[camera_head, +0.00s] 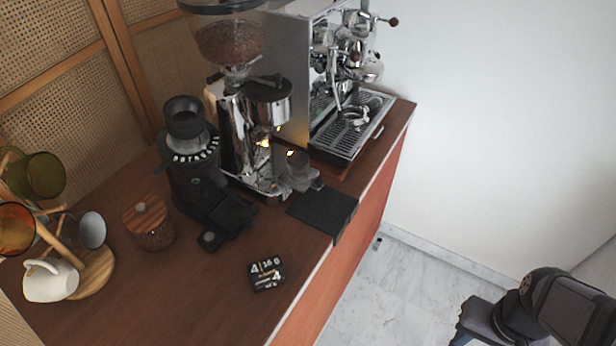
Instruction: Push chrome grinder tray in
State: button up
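The chrome grinder (240,140) stands on the wooden cart between the black grinder and the espresso machine. It has a bean-filled hopper on top and a dark doser at its front right. Its tray is low at its front; a grey metallic piece (299,177) sticks out there towards the black mat. I cannot tell exactly where the tray's edge ends or how far out it is.
The black grinder (187,150) stands close on the left, the espresso machine (345,125) behind on the right. A black mat (322,210) lies by the cart's front edge. A small number block (267,274), wooden-lidded jar (150,225) and mug tree (92,270) stand nearer. The floor in front is clear.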

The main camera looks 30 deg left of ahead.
jog(key=shift+a+r, duration=0.1)
jog(key=shift+a, duration=0.2)
jog(key=c, duration=0.5)
jog(key=shift+s+a+f+n+g+p, duration=0.3)
jog(key=shift+s+a+n, duration=0.1)
jog(key=shift+s+a, duration=0.1)
jog(key=shift+s+a+f+n+g+p, duration=0.15)
jog(key=shift+s+a+n+g+p, duration=0.1)
jog(key=shift+s+a+n, duration=0.2)
grip_shut()
jog(key=w+a+r+y+p, duration=0.1)
jog(key=w+a+r, duration=0.1)
jog(key=w+a, duration=0.5)
jog(key=w+a+r+y+p, duration=0.1)
jog(key=w+a+r, duration=0.1)
jog(key=w+a, duration=0.55)
jog(key=w+a+r+n+t+y, duration=0.2)
jog(key=w+a+r+n+y, duration=0.2)
jog(key=w+a+r, duration=0.3)
jog(key=shift+a+r+n+t+y, duration=0.35)
jog(key=shift+a+r+y, duration=0.25)
jog(key=shift+a+r, duration=1.85)
